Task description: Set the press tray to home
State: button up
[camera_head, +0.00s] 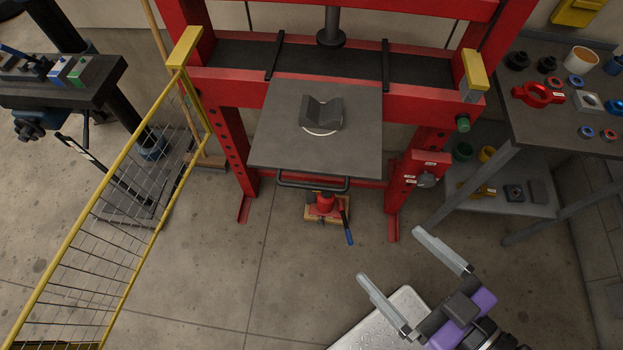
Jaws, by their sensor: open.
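The press tray (275,135) is a flat grey plate that sticks out from the front of the red press frame (240,160). A dark V-block (321,113) sits on the tray, with a pale curved edge showing at its foot. A black bar handle (313,184) runs along the tray's front edge. My gripper (403,267) is at the lower right, in front of the press and apart from the tray and handle. Its two pale fingers are spread wide with nothing between them.
A yellow mesh guard (110,240) stands at the left. A shelved bench (560,130) with rings and parts stands at the right. A red jack (325,203) with a blue-tipped lever sits below the tray. The press ram (331,35) hangs behind the tray. Open floor lies in front.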

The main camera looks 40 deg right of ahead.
aim_at(354, 151)
jog(key=l+u, duration=0.3)
jog(key=u, duration=0.15)
jog(key=l+u, duration=0.25)
jog(key=u, duration=0.2)
